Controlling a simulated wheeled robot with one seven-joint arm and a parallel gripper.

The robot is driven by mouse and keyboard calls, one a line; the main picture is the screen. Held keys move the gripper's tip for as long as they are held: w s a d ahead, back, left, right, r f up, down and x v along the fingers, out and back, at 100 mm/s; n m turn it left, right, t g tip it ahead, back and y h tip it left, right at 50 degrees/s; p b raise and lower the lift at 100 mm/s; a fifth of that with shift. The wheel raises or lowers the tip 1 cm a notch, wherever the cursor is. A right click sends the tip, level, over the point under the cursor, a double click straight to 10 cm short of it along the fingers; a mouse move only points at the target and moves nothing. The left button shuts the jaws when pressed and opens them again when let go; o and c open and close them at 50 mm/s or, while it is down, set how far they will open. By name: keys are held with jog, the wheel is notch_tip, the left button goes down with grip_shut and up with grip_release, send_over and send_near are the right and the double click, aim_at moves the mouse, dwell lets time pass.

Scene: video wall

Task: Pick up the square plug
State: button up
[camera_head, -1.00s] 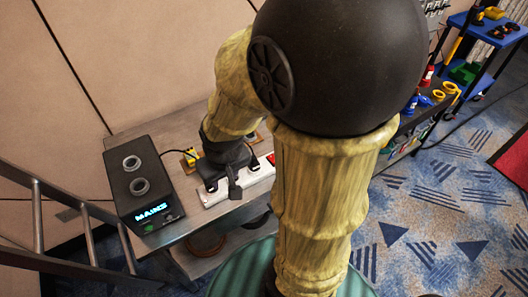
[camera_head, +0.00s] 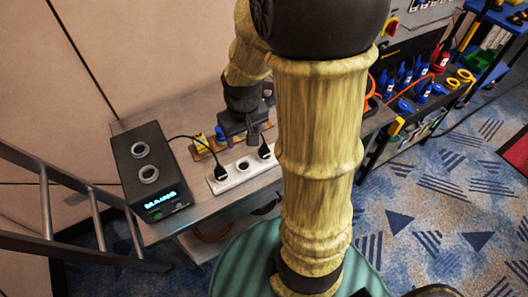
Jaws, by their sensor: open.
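My gripper (camera_head: 243,138) is open, pointing down over the back part of the bench, just above and behind a white power strip (camera_head: 222,184). Behind the strip, a wooden board carries a yellow plug (camera_head: 199,143) and a blue plug (camera_head: 220,134). I cannot tell from here which plug is the square one. My gripper and arm hide part of the board and the right end of the strip. Nothing shows between the fingers.
A black box (camera_head: 148,170) with two round rings on top and a lit display stands at the bench's left. A metal ladder (camera_head: 70,180) stands at the left. A rack (camera_head: 425,75) with coloured connectors is at the right. The grey bench front (camera_head: 205,222) is bare.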

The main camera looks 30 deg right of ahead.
jog(key=g, duration=0.2)
send_over(264, 146)
notch_tip(264, 146, down, 3)
jog(key=shift+f, duration=0.2)
jog(key=shift+f, duration=0.1)
notch_tip(264, 146, down, 12)
jog(key=shift+f+p, duration=0.1)
jog(key=shift+p, duration=0.35)
jog(key=shift+f+p, duration=0.7)
jog(key=shift+f, duration=1.85)
